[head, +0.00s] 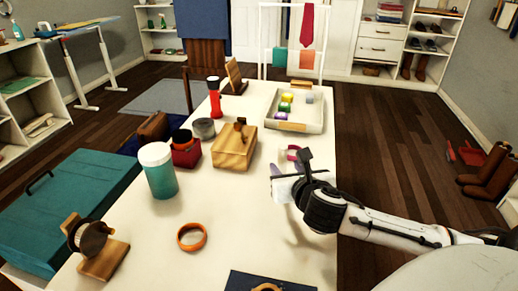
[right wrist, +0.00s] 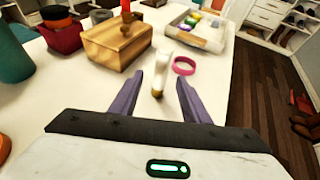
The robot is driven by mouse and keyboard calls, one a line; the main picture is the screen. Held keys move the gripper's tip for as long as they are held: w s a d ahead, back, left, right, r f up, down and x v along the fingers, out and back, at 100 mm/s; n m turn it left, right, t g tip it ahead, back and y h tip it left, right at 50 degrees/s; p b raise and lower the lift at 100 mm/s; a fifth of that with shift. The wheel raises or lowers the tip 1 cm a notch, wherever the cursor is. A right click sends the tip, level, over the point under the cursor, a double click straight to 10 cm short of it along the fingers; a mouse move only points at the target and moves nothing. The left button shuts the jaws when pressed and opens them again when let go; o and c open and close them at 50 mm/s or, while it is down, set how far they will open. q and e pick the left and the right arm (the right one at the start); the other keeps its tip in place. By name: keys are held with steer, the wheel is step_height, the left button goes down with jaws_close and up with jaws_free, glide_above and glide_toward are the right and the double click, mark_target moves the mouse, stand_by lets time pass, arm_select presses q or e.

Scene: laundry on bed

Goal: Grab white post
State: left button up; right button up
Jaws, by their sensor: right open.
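The closest match to the white post is a small white tube with a gold-brown end (right wrist: 161,72). It is on the white table in the right wrist view, with the gold-brown end toward me. My right gripper (right wrist: 160,78) is open, with its two purple fingers on either side of the tube's line and apart from it. In the head view my right gripper (head: 276,180) is over the right part of the table, and I cannot make out the tube there. My left gripper is not in view.
A pink ring (right wrist: 184,66) lies just right of the tube. A wooden box (head: 235,148), a red box (head: 186,153) and a teal-and-white cup (head: 158,172) stand to the left. A tray (head: 294,126) is farther back.

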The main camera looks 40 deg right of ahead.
mark_target(283, 163)
steer(key=x, duration=0.3)
steer(key=shift+w+d+b, duration=0.2)
steer(key=shift+w+b, duration=0.05)
steer(key=shift+b, duration=0.1)
steer(key=shift+w+d+f, duration=0.2)
steer(key=shift+w+d, duration=0.05)
steer(key=shift+w, duration=0.2)
steer(key=b+x, duration=0.1)
steer(key=x, duration=0.3)
steer(key=shift+w+d, duration=0.15)
steer(key=shift+d, duration=0.05)
steer(key=shift+w+d+f, duration=0.1)
steer(key=shift+w+d, duration=0.05)
steer(key=shift+w, duration=0.25)
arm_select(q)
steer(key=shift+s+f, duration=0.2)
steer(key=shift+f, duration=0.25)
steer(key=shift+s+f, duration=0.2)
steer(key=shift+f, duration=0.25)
arm_select(e)
jaws_close()
